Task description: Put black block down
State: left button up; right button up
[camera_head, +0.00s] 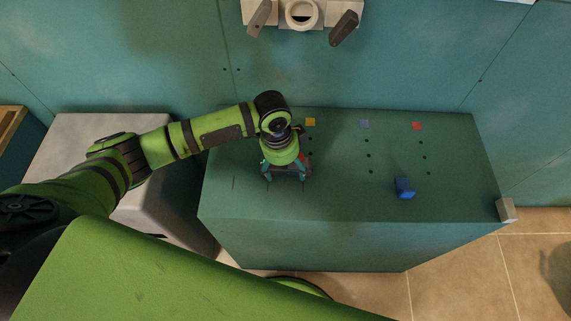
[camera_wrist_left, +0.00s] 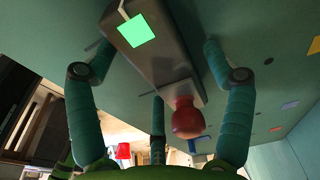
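The black block (camera_head: 291,173) is a dark slab on or just above the left part of the green table top (camera_head: 340,200); its contact with the top is hidden. In the left wrist view the block (camera_wrist_left: 160,58) bears a bright green square and a round red knob (camera_wrist_left: 187,118) at one end. My left gripper (camera_head: 289,181) is over the block, pointing down. In the wrist view its teal fingers (camera_wrist_left: 158,48) stand on either side of the block, with gaps showing, so it looks open around it. My right gripper is not in view.
A blue block (camera_head: 405,188) stands right of centre on the table top. Yellow (camera_head: 310,122), blue (camera_head: 365,124) and red (camera_head: 417,126) squares lie along the back, with small dark dots in front. A pale block (camera_head: 506,210) is at the right corner. A green wall (camera_head: 400,60) rises behind.

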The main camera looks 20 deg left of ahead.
pick_arm(q)
notch_tip(320, 180, up, 12)
jog(key=a, duration=0.1)
jog(key=shift+s+a+b, duration=0.2)
jog(key=shift+b, duration=0.15)
jog(key=shift+r, duration=0.1)
dwell(0.4)
